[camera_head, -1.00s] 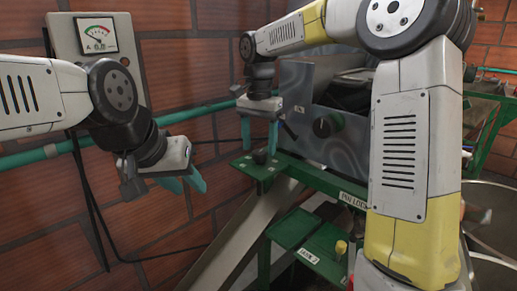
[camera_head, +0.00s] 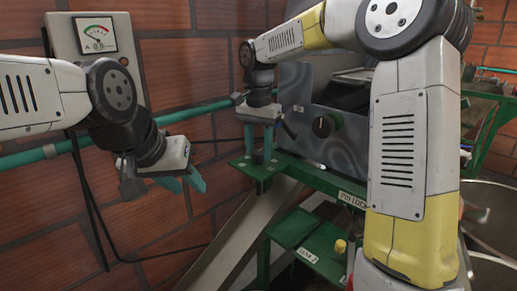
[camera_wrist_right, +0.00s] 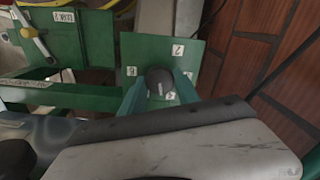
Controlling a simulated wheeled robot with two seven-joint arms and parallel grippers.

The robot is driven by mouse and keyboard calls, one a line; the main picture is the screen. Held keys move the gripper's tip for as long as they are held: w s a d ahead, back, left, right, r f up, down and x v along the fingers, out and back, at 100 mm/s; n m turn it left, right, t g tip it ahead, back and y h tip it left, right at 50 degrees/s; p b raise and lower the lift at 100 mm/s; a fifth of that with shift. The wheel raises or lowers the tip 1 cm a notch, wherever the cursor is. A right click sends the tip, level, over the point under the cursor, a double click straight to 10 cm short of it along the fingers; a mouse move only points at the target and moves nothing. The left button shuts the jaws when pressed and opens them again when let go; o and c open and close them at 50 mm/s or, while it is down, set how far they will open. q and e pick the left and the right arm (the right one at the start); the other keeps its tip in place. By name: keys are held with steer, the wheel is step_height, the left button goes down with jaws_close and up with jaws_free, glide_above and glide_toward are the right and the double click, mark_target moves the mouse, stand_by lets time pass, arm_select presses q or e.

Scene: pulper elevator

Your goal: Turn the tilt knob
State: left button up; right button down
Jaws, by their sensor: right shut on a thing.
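The tilt knob (camera_wrist_right: 160,82) is a dark round knob with a light mark on top, mounted on a green plate (camera_wrist_right: 160,48) with small white number labels around it. In the head view the plate (camera_head: 250,174) sits beside the brick wall, and the fingers largely hide the knob. My right gripper (camera_head: 257,157) points down over the plate, its teal fingers shut on the knob. In the right wrist view its fingers (camera_wrist_right: 160,92) lie on either side of the knob. My left gripper (camera_head: 185,183) is open and empty in the air at left.
A green beam (camera_head: 318,178) runs right from the plate. A lower green plate has a yellow-topped lever (camera_head: 341,246). A gauge box (camera_head: 97,38) hangs on the wall.

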steer(key=shift+n, duration=0.3)
steer(key=n, duration=0.5)
steer(key=shift+n, duration=0.4)
steer(key=n, duration=2.1)
